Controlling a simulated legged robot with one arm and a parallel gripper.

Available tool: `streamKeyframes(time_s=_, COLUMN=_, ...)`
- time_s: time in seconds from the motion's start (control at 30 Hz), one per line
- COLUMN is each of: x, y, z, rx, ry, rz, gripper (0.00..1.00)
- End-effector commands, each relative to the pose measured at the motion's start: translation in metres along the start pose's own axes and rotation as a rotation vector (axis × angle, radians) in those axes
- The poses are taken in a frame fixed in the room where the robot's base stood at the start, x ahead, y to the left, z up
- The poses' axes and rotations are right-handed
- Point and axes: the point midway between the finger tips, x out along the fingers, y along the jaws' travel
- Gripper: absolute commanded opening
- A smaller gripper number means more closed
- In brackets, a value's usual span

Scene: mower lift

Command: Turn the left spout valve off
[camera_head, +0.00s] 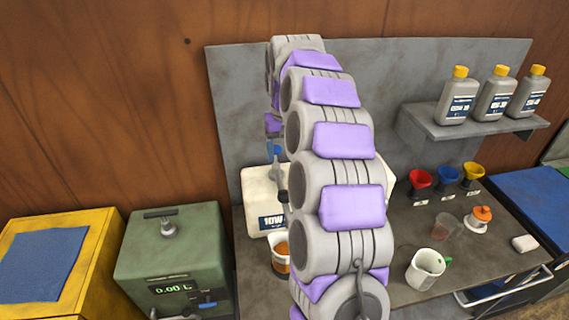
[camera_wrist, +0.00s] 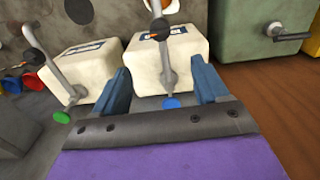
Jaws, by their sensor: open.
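The left white jug shows in the head view (camera_head: 262,190) and in the wrist view (camera_wrist: 182,50), where left and right look swapped. I cannot tell the valve's setting.
A second white jug (camera_wrist: 82,65) has a green-disc spout (camera_wrist: 62,117) close by. A green machine (camera_head: 172,255) reading 0.00 L stands to the left. Funnels (camera_head: 447,177), a white pitcher (camera_head: 424,270) and shelved bottles (camera_head: 497,92) are to the right.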

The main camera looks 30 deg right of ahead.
Motion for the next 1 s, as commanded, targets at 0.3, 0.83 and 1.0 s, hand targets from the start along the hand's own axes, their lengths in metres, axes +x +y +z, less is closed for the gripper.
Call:
streamKeyframes(time_s=0.3, x=-0.016, y=0.000, z=0.000, rx=0.000, ry=0.000, rz=0.000, gripper=0.74)
streamKeyframes(time_s=0.83, x=-0.015, y=-0.003, z=0.005, rx=-0.008, ry=-0.001, rz=-0.001, gripper=0.74)
streamKeyframes(time_s=1.0, x=-0.012, y=-0.024, z=0.038, rx=-0.062, ry=-0.013, rz=-0.010, gripper=0.74)
